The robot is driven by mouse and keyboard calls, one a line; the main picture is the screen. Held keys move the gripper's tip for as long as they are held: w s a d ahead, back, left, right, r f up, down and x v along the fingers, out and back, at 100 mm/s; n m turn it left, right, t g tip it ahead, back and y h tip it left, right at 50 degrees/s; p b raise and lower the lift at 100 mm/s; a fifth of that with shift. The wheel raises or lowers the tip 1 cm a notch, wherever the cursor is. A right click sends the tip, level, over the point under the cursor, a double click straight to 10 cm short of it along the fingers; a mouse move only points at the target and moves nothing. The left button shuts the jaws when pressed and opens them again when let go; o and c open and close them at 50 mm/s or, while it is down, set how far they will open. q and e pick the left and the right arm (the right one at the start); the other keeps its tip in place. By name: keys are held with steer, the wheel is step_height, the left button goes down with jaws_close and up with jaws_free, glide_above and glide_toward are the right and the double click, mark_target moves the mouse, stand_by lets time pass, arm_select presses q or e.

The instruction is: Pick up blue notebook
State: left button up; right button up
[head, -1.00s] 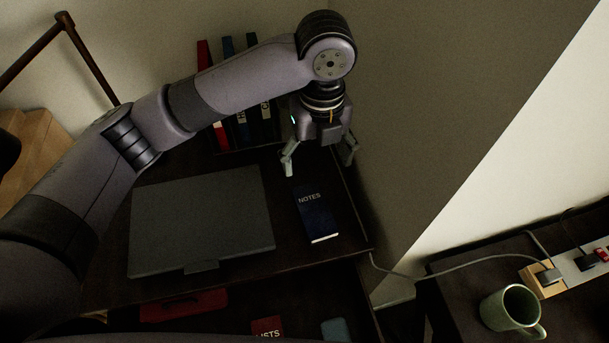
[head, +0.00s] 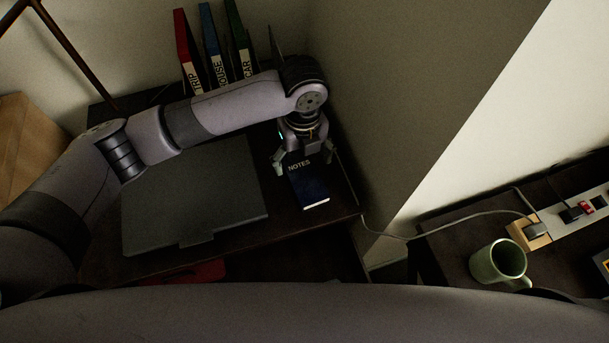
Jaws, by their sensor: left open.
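The blue notebook (head: 311,188) lies on the dark desk top, right of the grey laptop. It is dark blue with "NOTES" in white near its far end. My left gripper (head: 304,168) is open over the notebook's far end, with one finger at each side of it. I cannot tell whether the fingers touch the notebook. Nothing is between the fingers clearly above the desk. My right gripper is not in view.
A closed grey laptop (head: 195,205) lies left of the notebook. Red, blue and green binders (head: 214,62) stand behind. A wall corner rises close on the right. A green mug (head: 497,263) and a power strip (head: 575,221) sit on the lower right surface.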

mark_target(302, 171)
arm_select(q)
step_height(302, 171, down, 4)
steer(key=shift+s+f, duration=0.1)
steer(key=shift+f, duration=0.05)
steer(key=shift+c, duration=0.4)
steer(key=c, duration=1.2)
steer(key=shift+c, duration=0.2)
